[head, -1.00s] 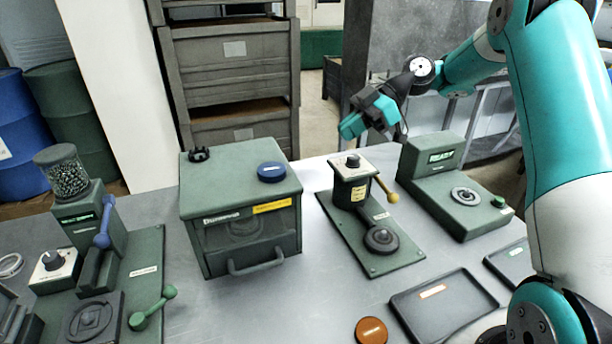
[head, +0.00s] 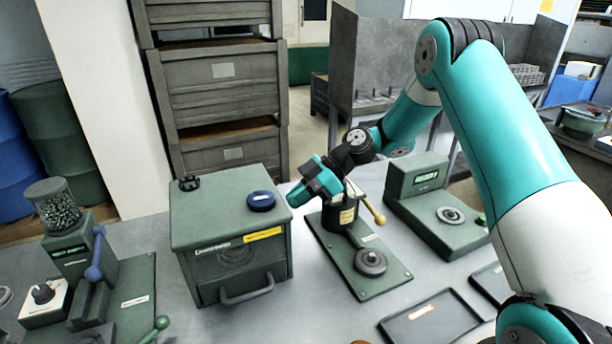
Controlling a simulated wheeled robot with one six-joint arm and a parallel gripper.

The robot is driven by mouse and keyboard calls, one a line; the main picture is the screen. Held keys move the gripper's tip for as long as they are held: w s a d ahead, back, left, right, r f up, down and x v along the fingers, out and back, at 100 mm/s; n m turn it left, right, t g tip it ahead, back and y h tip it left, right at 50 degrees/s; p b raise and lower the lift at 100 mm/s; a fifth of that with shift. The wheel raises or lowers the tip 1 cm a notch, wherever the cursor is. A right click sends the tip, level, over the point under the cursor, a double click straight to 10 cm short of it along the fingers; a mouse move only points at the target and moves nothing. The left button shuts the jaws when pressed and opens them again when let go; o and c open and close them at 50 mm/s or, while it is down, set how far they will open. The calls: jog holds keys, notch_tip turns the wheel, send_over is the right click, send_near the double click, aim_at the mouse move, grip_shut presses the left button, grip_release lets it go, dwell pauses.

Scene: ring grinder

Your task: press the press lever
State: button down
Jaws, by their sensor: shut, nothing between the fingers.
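Three levers show in the head view, and the labels are too small to tell which is the press lever. A lever with a yellow ball end (head: 379,218) sticks out from the dark upright unit (head: 338,219) at the centre right. A blue lever (head: 96,258) stands on the hopper machine (head: 69,254) at the left, and a green-knobbed lever (head: 160,323) sits at its base. My gripper (head: 293,198) is shut and empty. In the picture it lies between the green box and the upright unit, covering the unit's top; its exact height is unclear.
A green box (head: 228,256) with a front handle and a blue disc (head: 261,200) on top stands in the middle. A green machine with a display (head: 420,176) stands right of the unit. Dark trays (head: 436,318) lie at the front right. Bare table shows between machines.

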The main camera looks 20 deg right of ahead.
jog(key=shift+a+f, duration=0.15)
jog(key=shift+f, duration=0.35)
jog(key=shift+n+t, duration=0.4)
jog(key=shift+t, duration=0.1)
notch_tip(320, 180, down, 6)
jog(key=b, duration=1.1)
jog(key=shift+w+r, duration=0.1)
jog(key=shift+r, duration=0.05)
